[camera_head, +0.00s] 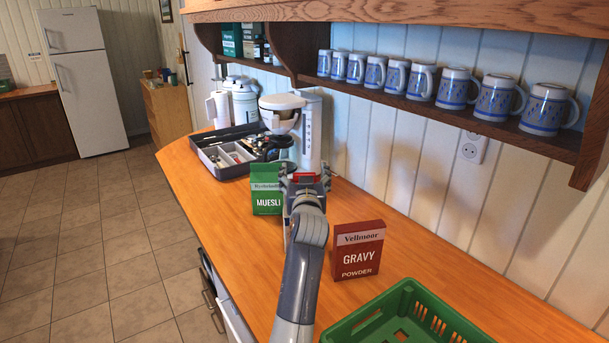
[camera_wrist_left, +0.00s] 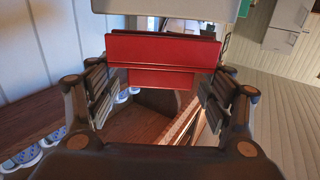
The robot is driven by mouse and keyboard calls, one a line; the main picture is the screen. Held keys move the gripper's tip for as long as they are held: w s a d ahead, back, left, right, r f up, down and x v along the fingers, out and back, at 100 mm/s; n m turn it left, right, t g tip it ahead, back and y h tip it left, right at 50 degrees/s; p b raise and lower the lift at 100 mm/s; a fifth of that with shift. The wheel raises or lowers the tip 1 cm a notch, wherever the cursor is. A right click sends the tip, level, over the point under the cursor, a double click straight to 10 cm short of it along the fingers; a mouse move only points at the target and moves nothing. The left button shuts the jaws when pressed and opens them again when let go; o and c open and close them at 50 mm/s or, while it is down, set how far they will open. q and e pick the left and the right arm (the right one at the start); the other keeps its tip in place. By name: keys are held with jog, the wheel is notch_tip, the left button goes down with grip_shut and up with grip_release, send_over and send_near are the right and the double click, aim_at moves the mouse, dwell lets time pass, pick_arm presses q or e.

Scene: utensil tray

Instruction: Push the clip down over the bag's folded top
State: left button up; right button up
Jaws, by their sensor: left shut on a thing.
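My left gripper (camera_head: 305,180) reaches over the counter, beside the green muesli box. A red clip (camera_head: 306,177) shows at its fingertips. In the left wrist view the clip (camera_wrist_left: 163,50) is a wide red bar lying between the two dark fingers of the gripper (camera_wrist_left: 160,88), which is shut on it. A pale grey surface (camera_wrist_left: 165,8) lies just beyond the clip at the top of that view; it may be the bag. In the head view my gripper and arm hide most of what stands there, so I cannot tell whether the clip touches the bag's fold. My right gripper is not in view.
A green muesli box (camera_head: 266,190) stands left of the gripper, a red gravy box (camera_head: 358,250) to its right. A green crate (camera_head: 408,312) is nearer. Behind are a coffee machine (camera_head: 308,130) and utensil tray (camera_head: 207,158). Mugs line the wall shelf (camera_head: 440,103).

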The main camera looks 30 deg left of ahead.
pick_arm(q)
jog(key=shift+f+b, duration=0.4)
jog(key=shift+f, duration=0.15)
dwell(0.4)
jog(key=shift+f+b, duration=0.65)
jog(key=shift+f, duration=0.15)
jog(key=shift+s+d+f+b, duration=0.1)
jog(key=shift+s+f+b, duration=0.05)
jog(key=shift+f+b, duration=0.3)
jog(key=shift+r+p, duration=0.75)
jog(key=shift+p, duration=0.05)
jog(key=shift+r+p, duration=0.35)
jog(key=shift+r, duration=0.2)
dwell(0.9)
jog(key=shift+f+b, duration=0.9)
jog(key=shift+f, duration=0.4)
jog(key=o, duration=0.9)
